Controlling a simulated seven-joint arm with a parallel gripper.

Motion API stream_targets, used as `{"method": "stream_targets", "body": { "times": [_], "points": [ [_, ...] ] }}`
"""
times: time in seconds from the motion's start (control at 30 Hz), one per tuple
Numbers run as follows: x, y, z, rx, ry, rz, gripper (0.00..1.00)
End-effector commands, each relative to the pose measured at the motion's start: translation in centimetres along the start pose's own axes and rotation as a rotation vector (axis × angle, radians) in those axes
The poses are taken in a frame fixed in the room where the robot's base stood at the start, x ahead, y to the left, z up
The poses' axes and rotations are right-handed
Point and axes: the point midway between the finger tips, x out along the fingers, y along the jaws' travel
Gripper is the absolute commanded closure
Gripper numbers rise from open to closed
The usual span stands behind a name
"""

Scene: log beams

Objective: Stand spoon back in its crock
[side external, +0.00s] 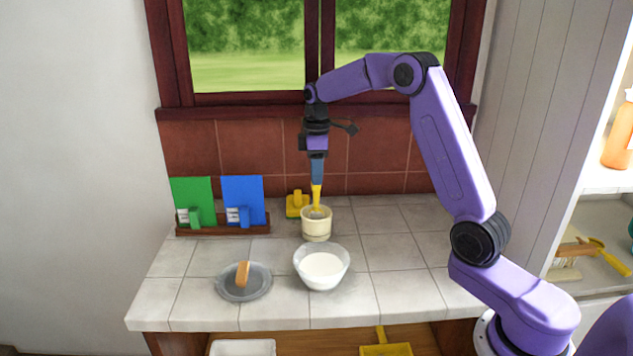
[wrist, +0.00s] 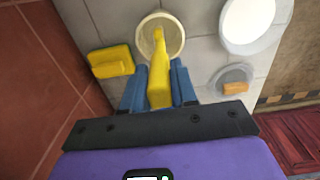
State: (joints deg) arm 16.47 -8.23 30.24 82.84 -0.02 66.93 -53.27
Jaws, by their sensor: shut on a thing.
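The yellow spoon (side external: 317,193) is held upright in my gripper (side external: 317,183), which is shut on its upper part. The spoon also shows in the wrist view (wrist: 160,70) between the blue fingers (wrist: 158,88). The cream crock (side external: 316,229) stands on the tiled counter directly below my gripper. The spoon's lower end reaches to the crock's mouth. In the wrist view that end overlaps the inside of the crock (wrist: 178,28). I cannot tell whether it touches the bottom.
A white bowl (side external: 321,270) stands just in front of the crock. A grey plate with an orange-brown block (side external: 242,274) lies to its left. A yellow object (side external: 297,205) sits behind the crock at left. Green and blue boards (side external: 242,200) stand in a wooden rack. The counter's right is clear.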

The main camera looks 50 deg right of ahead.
Motion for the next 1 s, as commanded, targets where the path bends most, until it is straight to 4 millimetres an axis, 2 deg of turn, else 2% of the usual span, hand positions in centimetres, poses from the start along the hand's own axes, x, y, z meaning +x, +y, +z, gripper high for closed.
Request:
{"method": "stream_targets", "body": {
  "times": [0.1,0.2,0.6,0.63,0.7,1.0],
  "points": [
    [1.7,0.0,0.0,0.000,-0.001,-0.002,1.00],
    [2.4,0.0,0.0,0.000,0.000,-0.001,1.00],
    [2.8,0.0,0.0,0.000,0.000,-0.001,1.00],
    [2.8,0.0,0.0,0.000,0.000,-0.001,0.66],
    [2.8,0.0,0.0,0.000,0.000,-0.001,0.47],
    [2.7,0.0,0.0,0.000,0.000,0.000,0.47]
  ]
}}
